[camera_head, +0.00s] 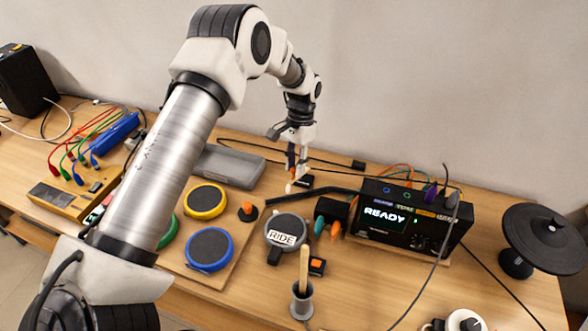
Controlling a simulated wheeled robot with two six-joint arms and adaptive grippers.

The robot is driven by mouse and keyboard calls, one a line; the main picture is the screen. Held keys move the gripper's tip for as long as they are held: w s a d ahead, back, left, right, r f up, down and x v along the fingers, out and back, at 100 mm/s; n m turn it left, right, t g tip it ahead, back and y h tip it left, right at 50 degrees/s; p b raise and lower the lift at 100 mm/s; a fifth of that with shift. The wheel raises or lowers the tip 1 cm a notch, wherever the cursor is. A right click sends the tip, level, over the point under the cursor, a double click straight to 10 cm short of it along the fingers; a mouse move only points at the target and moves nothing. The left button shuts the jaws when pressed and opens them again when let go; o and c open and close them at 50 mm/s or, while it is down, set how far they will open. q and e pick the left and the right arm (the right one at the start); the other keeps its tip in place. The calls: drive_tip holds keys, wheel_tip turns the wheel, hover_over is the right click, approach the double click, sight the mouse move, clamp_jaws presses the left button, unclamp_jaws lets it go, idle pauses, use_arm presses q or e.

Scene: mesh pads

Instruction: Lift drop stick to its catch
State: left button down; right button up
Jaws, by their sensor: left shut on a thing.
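My left gripper (296,163) reaches down behind the pads, near the back of the table. It is shut on what looks like the drop stick (291,187), a small pale piece with a touch of orange under the fingertips. The fingers hide much of it, and its full length and its catch cannot be made out. A black bar (318,191) runs close by on the table. A wooden stick (304,268) stands upright in a grey cup (302,302) at the front. My right gripper is not in view.
Yellow (205,201) and blue-rimmed (209,249) pads and a round RIDE pad (286,230) lie in front. A black module reading READY (405,217) and a black cymbal pad (547,232) stand right. A grey case (229,166) lies left of my gripper. Cables cross the table.

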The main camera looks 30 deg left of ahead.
use_arm(q)
drive_tip(key=shift+w+r, duration=0.1)
drive_tip(key=shift+w, duration=0.15)
drive_tip(key=c, duration=1)
unclamp_jaws()
drive_tip(key=shift+c, duration=0.2)
drive_tip(key=shift+o, duration=0.4)
drive_tip(key=shift+w+a+f, duration=0.2)
drive_tip(key=shift+w+f, duration=0.1)
drive_tip(key=shift+r, duration=0.5)
drive_tip(key=v, duration=1.1)
drive_tip(key=shift+f, duration=0.1)
